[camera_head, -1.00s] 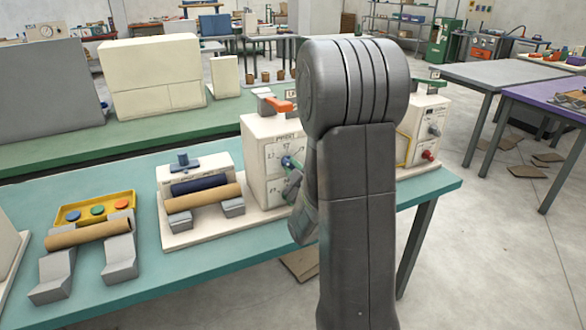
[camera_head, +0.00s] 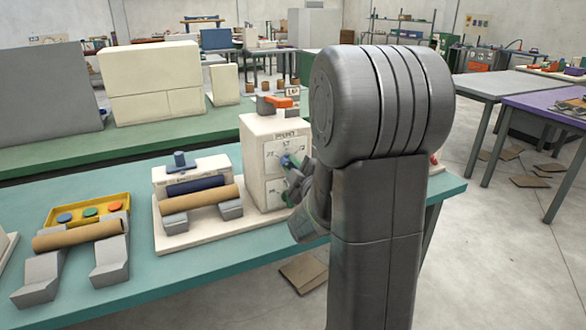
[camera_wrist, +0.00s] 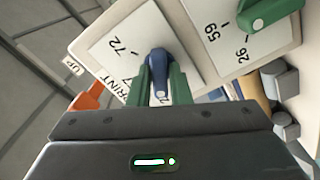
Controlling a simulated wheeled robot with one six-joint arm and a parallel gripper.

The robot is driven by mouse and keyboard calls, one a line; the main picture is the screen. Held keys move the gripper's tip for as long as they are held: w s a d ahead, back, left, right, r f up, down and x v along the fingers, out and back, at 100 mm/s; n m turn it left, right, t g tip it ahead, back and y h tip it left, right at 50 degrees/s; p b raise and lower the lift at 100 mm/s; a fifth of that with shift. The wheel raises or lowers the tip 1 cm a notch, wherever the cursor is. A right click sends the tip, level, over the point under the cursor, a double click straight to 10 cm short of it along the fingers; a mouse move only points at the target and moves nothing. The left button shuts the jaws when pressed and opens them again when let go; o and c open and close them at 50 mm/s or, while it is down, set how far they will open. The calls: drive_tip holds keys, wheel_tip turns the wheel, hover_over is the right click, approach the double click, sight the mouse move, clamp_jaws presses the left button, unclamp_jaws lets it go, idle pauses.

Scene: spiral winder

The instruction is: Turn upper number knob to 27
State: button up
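The blue upper knob (camera_wrist: 158,62) sits on a white dial plate marked "72" and PRINT in the wrist view. My gripper (camera_wrist: 160,80) has its two green fingers on either side of this knob, apparently closed against it. The knob's pointed end and part of the scale are hidden by the fingers. The lower green knob (camera_wrist: 268,10) is on a second plate with "59" and "26". In the head view the white box (camera_head: 262,140) carries both dials. The blue knob (camera_head: 288,160) shows there beside my fingers.
An orange lever (camera_head: 280,102) is on top of the box. Left of it a brown roll (camera_head: 200,199) rests on grey blocks, and a yellow tray (camera_head: 60,217) holds coloured buttons. My arm blocks the table's right part. The floor in front is mostly clear.

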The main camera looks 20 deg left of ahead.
drive_tip(key=o, duration=0.3)
drive_tip(key=shift+d, duration=0.1)
drive_tip(key=b+v, duration=0.1)
drive_tip(key=v, duration=1.2)
drive_tip(key=shift+s+d, duration=0.25)
drive_tip(key=p+x, duration=0.1)
drive_tip(key=x, duration=1.3)
drive_tip(key=shift+s+f, duration=0.1)
